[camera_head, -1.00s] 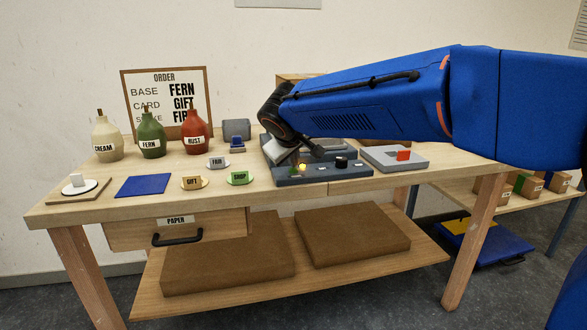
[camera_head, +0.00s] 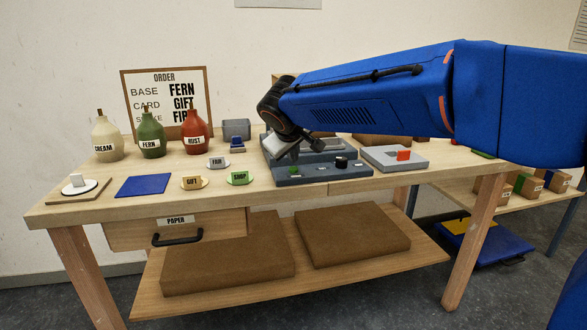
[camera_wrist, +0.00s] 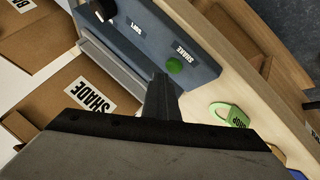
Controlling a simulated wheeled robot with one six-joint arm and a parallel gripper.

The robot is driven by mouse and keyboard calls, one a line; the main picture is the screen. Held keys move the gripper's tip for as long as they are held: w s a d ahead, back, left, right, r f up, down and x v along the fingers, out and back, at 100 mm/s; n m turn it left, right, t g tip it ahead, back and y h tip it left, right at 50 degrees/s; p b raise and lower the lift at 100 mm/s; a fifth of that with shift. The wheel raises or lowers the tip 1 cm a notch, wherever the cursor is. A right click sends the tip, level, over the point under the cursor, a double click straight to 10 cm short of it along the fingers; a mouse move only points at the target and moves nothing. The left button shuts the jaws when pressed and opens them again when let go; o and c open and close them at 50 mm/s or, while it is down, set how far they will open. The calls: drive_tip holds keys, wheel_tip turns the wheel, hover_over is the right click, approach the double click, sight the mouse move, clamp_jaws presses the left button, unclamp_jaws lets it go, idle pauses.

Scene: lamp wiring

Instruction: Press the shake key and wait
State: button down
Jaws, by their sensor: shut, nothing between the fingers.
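The green shake key (camera_wrist: 173,65) is a small round button on the dark blue-grey panel (camera_wrist: 140,36), beside a white SHAKE label (camera_wrist: 185,52). In the head view the key (camera_head: 294,169) shows near the left end of the panel's front (camera_head: 322,175). My gripper (camera_wrist: 161,82) is shut and empty, and its tips point toward the key. In the head view my gripper (camera_head: 295,156) is just above and behind the key. I cannot tell whether the tips touch it. A second label and a black knob (camera_head: 341,162) are farther along the panel.
A grey tray with a red block (camera_head: 403,155) stands right of the panel. Cream, fern and rust bottles (camera_head: 196,132) stand behind, by the order board (camera_head: 165,95).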

sight(293, 170)
drive_tip(key=shift+r, duration=2.65)
drive_tip(key=s+d+f+m+g, duration=0.15)
drive_tip(key=s+d+f, duration=0.25)
drive_tip(key=s+d, duration=0.55)
drive_tip(key=s+d+f+m+g, duration=0.1)
drive_tip(key=s+d+f+m, duration=0.35)
drive_tip(key=d, duration=0.85)
drive_tip(key=s+d+f+m, duration=0.1)
drive_tip(key=s+d+f, duration=0.2)
drive_tip(key=s+f, duration=0.2)
drive_tip(key=s+d+f+g, duration=0.1)
drive_tip(key=s+d+f, duration=0.2)
drive_tip(key=s, duration=0.8)
drive_tip(key=s+d+f+m+g, duration=0.1)
drive_tip(key=s+d+f, duration=0.3)
drive_tip(key=s+f, duration=0.2)
drive_tip(key=shift+s+f+m, duration=0.3)
drive_tip(key=shift+s+f, duration=0.05)
drive_tip(key=shift+s, duration=0.9)
